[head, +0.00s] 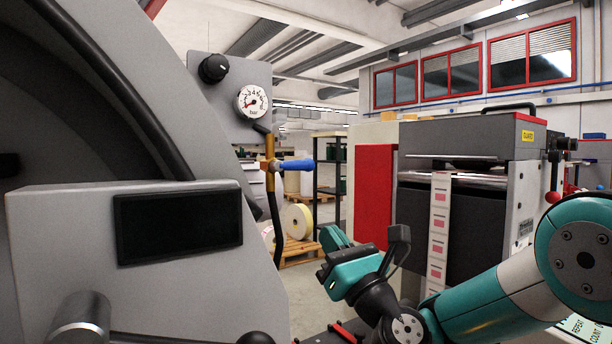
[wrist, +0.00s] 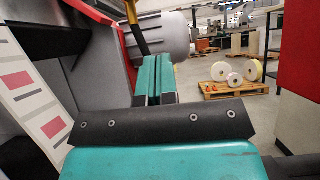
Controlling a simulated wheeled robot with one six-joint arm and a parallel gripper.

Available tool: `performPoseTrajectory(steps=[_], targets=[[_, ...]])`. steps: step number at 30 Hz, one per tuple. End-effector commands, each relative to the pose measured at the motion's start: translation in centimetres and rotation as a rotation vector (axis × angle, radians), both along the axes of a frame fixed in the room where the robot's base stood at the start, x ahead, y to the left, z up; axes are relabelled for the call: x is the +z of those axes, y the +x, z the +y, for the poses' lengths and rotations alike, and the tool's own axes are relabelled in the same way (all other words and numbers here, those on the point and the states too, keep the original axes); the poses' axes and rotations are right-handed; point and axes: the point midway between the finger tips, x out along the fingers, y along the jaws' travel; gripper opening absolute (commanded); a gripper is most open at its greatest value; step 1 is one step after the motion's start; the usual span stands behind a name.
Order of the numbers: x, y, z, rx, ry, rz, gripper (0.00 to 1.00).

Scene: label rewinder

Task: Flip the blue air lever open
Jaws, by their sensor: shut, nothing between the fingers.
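The blue air lever (head: 297,165) sticks out to the right, lying about level, from a brass valve (head: 270,158) on a vertical air line below the pressure gauge (head: 251,101). The gauge needle's reading is too small to be sure of. My gripper (head: 330,239) is below and to the right of the lever in the head view, apart from it. In the wrist view my gripper (wrist: 154,72) shows its two teal fingers side by side, closed and empty. The lever cannot be made out in the wrist view.
A black knob (head: 214,68) sits beside the gauge on a grey plate. A grey machine housing with a dark screen (head: 178,226) fills the left. A red panel (head: 374,196) and a printed label web (head: 438,230) stand on the right.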

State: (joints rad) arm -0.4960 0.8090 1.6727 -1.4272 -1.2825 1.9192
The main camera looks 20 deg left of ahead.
Motion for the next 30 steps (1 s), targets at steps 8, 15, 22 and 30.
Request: performPoseTrajectory(steps=[8,15,22,30], targets=[[2.9,1.8,2.3,0.001,-0.001,-0.002,0.0],[4.9,3.8,4.6,0.002,-0.001,-0.003,0.0],[7.5,5.0,5.8,0.001,0.0,-0.003,0.0],[8.8,5.3,6.0,0.0,-0.002,0.0,0.0]])
